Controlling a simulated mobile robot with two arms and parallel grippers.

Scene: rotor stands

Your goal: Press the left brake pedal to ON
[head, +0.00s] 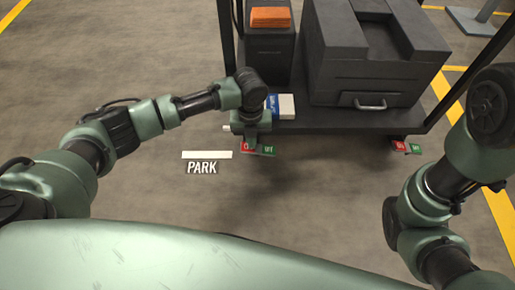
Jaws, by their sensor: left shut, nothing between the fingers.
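The left brake pedal (267,151) is a small red and green pedal low at the front left of a dark cart (345,122). My left gripper (250,144) points down right over its red part and partly hides it. The gripper is shut and empty; whether it touches the pedal I cannot tell. The green part shows just right of the fingers. The right brake pedal (408,147), also red and green, sits at the cart's front right. My right arm is at the right edge, but its gripper is out of view.
The cart carries a large dark case (371,79) with a handle, a dark box with an orange item (271,17) on top, and a blue and white box (286,106) close behind my left gripper. A white PARK marking (202,167) lies on open floor.

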